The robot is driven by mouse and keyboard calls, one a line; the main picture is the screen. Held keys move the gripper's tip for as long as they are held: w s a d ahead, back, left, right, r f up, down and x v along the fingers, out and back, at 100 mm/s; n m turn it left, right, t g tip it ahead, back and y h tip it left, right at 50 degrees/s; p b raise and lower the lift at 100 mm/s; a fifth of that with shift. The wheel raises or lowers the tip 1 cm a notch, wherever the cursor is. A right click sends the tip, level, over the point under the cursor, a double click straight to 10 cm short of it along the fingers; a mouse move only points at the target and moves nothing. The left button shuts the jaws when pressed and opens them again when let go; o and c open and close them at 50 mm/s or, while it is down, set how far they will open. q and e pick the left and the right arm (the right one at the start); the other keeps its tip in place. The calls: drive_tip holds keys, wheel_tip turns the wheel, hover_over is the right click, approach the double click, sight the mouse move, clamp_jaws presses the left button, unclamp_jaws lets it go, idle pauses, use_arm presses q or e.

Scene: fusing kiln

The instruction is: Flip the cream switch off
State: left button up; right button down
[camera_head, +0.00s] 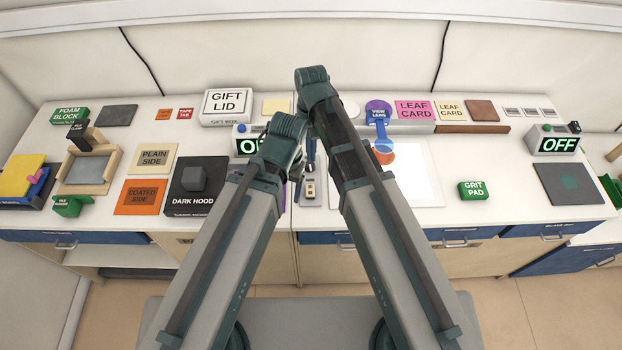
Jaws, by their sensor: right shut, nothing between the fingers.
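A small cream switch (310,190) with dark marks sits on a pale plate near the front edge of the table, at the middle of the camera_head view. Whether it is on or off is too small to tell. My right gripper (311,165) points down just behind and above the switch, shut and empty; I cannot tell whether it touches. My left gripper is hidden behind the arm links, which meet near the middle.
A display box (246,142) at left centre shows green letters, partly covered by my left arm. Another display (557,145) at right reads OFF. A dark hood (194,199) stands left of the arms. A green grit pad (472,190) lies at right, with bare table around it.

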sight(311, 192)
use_arm(q)
drive_tip(key=shift+f, duration=0.2)
use_arm(e)
drive_tip(key=shift+f, duration=0.2)
use_arm(q)
wheel_tip(311, 192, down, 13)
drive_tip(key=b, duration=1.3)
drive_tip(key=shift+f+b, duration=0.2)
drive_tip(key=shift+b, duration=0.15)
use_arm(e)
drive_tip(key=f, duration=0.4)
drive_tip(key=s+f, duration=0.1)
drive_tip(key=f, duration=0.4)
drive_tip(key=s+f, duration=0.1)
drive_tip(key=f, duration=0.3)
drive_tip(key=shift+f, duration=0.2)
drive_tip(key=shift+s, duration=0.1)
use_arm(q)
drive_tip(key=shift+f, duration=0.2)
use_arm(e)
drive_tip(key=shift+s+f, duration=0.25)
use_arm(q)
drive_tip(key=shift+s+r, duration=0.1)
use_arm(e)
drive_tip(key=shift+r+t, duration=0.1)
drive_tip(key=shift+t, duration=0.2)
drive_tip(key=shift+w, duration=0.1)
